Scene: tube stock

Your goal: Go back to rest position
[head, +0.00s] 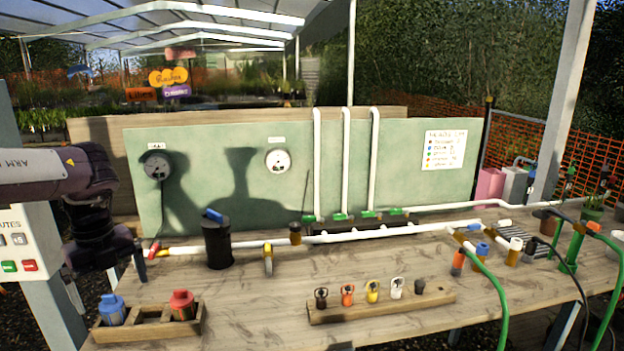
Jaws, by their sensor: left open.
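My left arm comes in from the left edge, its dark wrist bent downward. My left gripper (107,278) hangs open at the left end of the wooden workbench (255,305), above and behind a small wooden tray (152,330). It appears empty; nothing shows between its fingers. My right gripper is not in view.
A black canister (217,245) stands right of the left gripper. White pipes (375,232) run along the bench. A wooden rack (380,305) holds several coloured fittings. Green hoses (490,290) arch at the right. A green panel (220,180) with gauges stands behind. The bench middle has bare room.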

